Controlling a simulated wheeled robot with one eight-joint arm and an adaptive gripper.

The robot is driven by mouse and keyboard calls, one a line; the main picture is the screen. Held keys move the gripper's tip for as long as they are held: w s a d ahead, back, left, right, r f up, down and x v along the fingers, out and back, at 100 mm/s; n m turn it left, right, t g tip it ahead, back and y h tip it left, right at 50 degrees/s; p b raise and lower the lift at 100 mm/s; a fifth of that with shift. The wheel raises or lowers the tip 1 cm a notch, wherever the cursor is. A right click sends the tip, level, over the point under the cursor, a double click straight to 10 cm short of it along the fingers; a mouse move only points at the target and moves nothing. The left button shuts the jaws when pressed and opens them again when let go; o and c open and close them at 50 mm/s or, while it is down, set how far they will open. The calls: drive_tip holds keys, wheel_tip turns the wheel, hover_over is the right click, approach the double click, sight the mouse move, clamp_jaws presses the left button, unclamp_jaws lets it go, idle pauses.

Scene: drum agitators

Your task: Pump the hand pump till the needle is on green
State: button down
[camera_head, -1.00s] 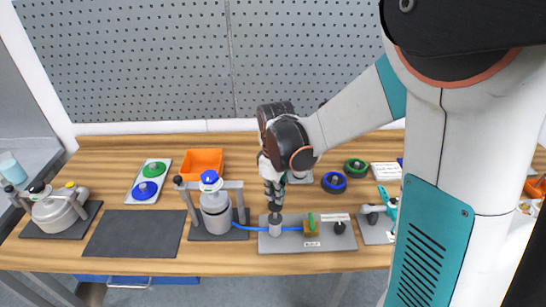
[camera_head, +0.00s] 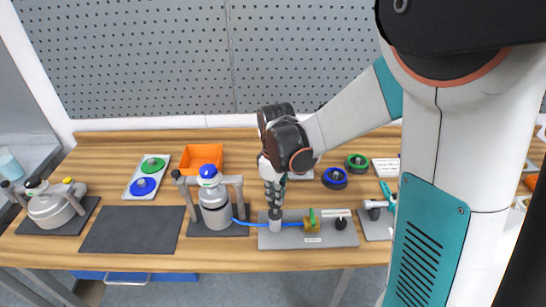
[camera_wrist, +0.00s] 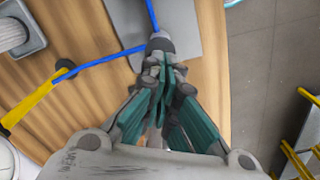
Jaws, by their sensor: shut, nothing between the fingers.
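The hand pump (camera_head: 275,226) is a small grey cylinder with a dark top, standing on the left part of a grey plate (camera_head: 345,239). My gripper (camera_head: 274,205) is directly above it, pointing down, with its fingers shut and empty. In the wrist view my gripper (camera_wrist: 165,68) has its green-sided fingers together, close to the dark round top of the pump (camera_wrist: 160,42). I cannot tell whether the fingertips touch it. A blue hose (camera_head: 250,225) runs from the pump to the left. I cannot make out a gauge needle or a green zone.
A brass valve block with a green lever (camera_head: 312,225) and a black knob (camera_head: 340,224) share the plate. A grey vessel with a blue cap (camera_head: 214,205) stands left. An orange bin (camera_head: 203,158) lies behind. The dark mat (camera_head: 130,230) is bare.

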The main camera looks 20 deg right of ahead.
drive_tip(key=shift+f+b, duration=1.3)
drive_tip(key=shift+f, duration=0.5)
drive_tip(key=shift+r+p, duration=2.25)
drive_tip(key=shift+r, duration=0.9)
drive_tip(key=shift+f, duration=0.15)
drive_tip(key=shift+f+b, duration=2.6)
drive_tip(key=shift+f, duration=0.35)
drive_tip(key=shift+r+p, duration=2.2)
drive_tip(key=shift+r, duration=0.85)
drive_tip(key=shift+f, duration=0.15)
